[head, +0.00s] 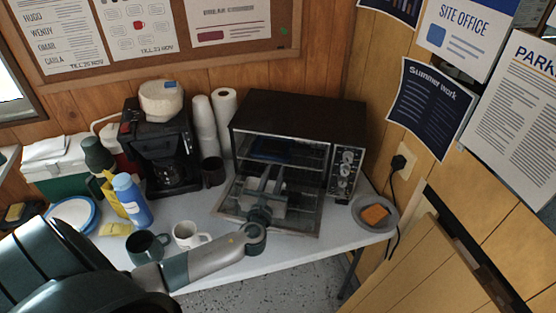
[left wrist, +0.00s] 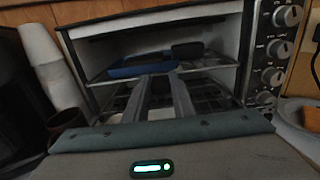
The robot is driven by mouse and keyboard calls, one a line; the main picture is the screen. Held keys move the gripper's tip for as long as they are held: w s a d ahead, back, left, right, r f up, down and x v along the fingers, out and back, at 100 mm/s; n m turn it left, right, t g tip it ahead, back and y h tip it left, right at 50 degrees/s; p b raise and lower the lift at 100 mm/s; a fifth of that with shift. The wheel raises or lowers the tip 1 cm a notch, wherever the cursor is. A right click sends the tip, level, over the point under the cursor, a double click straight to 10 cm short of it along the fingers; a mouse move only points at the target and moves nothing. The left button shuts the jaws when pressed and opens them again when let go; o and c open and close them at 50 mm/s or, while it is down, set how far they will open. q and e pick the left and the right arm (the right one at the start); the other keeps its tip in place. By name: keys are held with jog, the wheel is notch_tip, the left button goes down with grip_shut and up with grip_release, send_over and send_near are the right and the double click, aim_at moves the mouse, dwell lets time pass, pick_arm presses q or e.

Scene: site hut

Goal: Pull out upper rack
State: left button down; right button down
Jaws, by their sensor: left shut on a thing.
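The toaster oven (head: 300,111) stands on the table with its glass door (head: 292,221) folded down open. The upper rack (left wrist: 215,70) is inside the oven and carries a blue item (left wrist: 140,68) and a small dark item (left wrist: 187,50). The blue item also shows in the head view (head: 270,149). My left gripper (head: 268,170) reaches in over the open door, and its fingers (left wrist: 158,78) are shut on the front edge of the upper rack. The fingers hide part of that edge. A lower rack (left wrist: 205,97) shows beneath. My right gripper is not in view.
Left of the oven stand paper cup stacks (head: 205,125), a dark mug (head: 213,171) and a coffee maker (head: 160,145). Two mugs, a white one (head: 190,234) and a dark one (head: 148,247), stand near my left arm. A plate with an orange sponge (head: 376,213) lies right of the oven.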

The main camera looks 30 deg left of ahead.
pick_arm(q)
jog(key=p+v, duration=0.1)
jog(key=v, duration=0.6)
jog(key=shift+s+d, duration=0.1)
jog(key=shift+s, duration=0.2)
jog(key=c, duration=1.5)
grip_release()
jog(key=shift+b+v, duration=2.35)
jog(key=shift+v, duration=6.3)
